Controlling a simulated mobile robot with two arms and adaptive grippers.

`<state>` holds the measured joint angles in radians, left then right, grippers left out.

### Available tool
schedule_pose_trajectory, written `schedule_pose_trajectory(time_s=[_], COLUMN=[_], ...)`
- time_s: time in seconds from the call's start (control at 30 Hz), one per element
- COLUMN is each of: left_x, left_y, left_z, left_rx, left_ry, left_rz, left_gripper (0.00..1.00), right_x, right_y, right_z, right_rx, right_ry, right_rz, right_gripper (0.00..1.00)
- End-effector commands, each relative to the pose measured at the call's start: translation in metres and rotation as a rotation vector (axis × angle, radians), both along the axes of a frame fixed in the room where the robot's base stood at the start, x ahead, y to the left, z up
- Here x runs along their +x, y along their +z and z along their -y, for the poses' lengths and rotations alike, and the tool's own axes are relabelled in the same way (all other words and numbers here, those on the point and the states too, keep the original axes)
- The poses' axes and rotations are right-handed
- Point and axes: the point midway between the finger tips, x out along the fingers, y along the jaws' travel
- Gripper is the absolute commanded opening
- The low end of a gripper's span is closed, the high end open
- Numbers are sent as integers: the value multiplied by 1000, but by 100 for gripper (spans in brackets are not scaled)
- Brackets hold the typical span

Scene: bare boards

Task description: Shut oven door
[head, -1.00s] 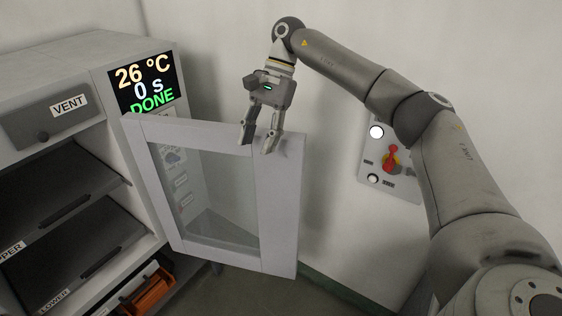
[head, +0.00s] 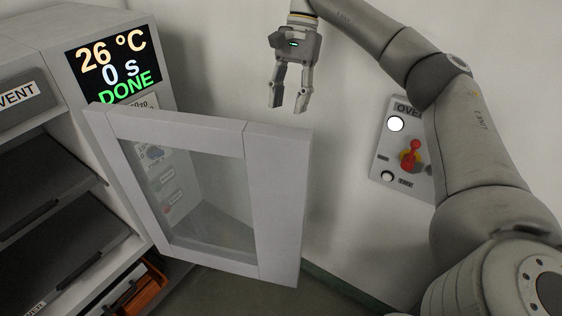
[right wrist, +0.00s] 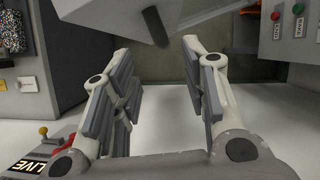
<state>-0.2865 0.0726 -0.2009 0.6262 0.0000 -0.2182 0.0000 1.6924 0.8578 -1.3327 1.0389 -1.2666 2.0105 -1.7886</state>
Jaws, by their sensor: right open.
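The oven door (head: 275,200) is a pale frame around a glass pane. It stands open, swung out from the oven (head: 170,60), whose display reads 26 °C, 0 s and DONE. My right gripper (head: 288,107) is open and empty, pointing down. In the head view it appears just above the door's top right corner, apart from it or behind it; the depth is hard to tell. Its spread fingers also fill the right wrist view (right wrist: 158,60), with nothing between them. My left gripper is not in view.
A wall panel (head: 388,150) with a red lever and round white lamps is right of the door, partly behind my right arm. Dark shelves (head: 45,180) fill the oven's left side. An orange bin (head: 140,290) sits low beneath. The right wrist view shows a dark handle (right wrist: 155,26) on a pale panel.

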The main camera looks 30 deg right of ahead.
Motion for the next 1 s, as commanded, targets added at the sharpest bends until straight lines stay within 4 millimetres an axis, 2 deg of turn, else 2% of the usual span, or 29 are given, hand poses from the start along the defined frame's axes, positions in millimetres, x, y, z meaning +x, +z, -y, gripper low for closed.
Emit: schedule_pose_trajectory(time_s=[0.03, 0.23, 0.43, 0.67, 0.77, 1.0], left_x=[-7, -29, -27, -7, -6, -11], left_y=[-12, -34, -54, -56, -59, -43], left_z=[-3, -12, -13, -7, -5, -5], left_rx=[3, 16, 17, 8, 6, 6], left_ry=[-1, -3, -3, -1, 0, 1], left_rz=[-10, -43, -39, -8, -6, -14], left_gripper=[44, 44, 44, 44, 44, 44], right_x=[0, 0, 0, -3, -7, -16], right_y=[-11, -33, -52, -67, -82, -120], right_z=[0, 0, 0, -4, -9, -24], right_rx=[0, 1, 0, 0, 0, -1], right_ry=[1, 1, 0, 3, 2, 1], right_rz=[0, 1, 1, -1, -3, -2], right_gripper=[41, 41, 41, 41, 41, 41])
